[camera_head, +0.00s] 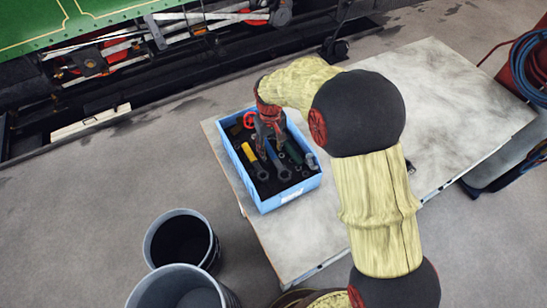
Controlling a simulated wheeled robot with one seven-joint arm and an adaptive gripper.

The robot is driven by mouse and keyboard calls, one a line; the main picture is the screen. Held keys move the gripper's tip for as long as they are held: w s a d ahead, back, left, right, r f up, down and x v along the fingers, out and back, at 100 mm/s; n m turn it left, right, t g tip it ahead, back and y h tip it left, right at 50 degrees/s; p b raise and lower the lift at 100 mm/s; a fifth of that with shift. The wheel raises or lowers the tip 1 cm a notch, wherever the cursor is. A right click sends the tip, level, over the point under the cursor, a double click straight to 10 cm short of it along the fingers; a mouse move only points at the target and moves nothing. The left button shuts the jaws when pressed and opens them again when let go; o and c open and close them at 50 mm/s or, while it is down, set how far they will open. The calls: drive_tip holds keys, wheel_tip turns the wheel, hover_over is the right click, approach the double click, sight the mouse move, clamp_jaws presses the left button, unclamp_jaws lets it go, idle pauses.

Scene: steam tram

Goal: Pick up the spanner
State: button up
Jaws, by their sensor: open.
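A grey-blue spanner (279,166) lies in a blue open box (291,195) with a dark inside. One end of it shows near the box's front wall, and its upper part is hidden behind my gripper. My gripper (269,146) points down over the box with its fingers apart and holds nothing that I can see. Its tips are over the upper part of the spanner. I cannot tell whether they touch it.
The box also holds a yellow-handled tool (248,153), a red handwheel (249,120) and several dark tools. It stands on a pale worn tabletop (440,90), mostly clear on the right. Two buckets (181,240) stand at lower left. Blue hose (532,60) lies at far right.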

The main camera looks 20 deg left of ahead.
drive_tip(key=shift+f, duration=0.25)
drive_tip(key=shift+c, duration=1.1)
drive_tip(key=c, duration=0.7)
clamp_jaws()
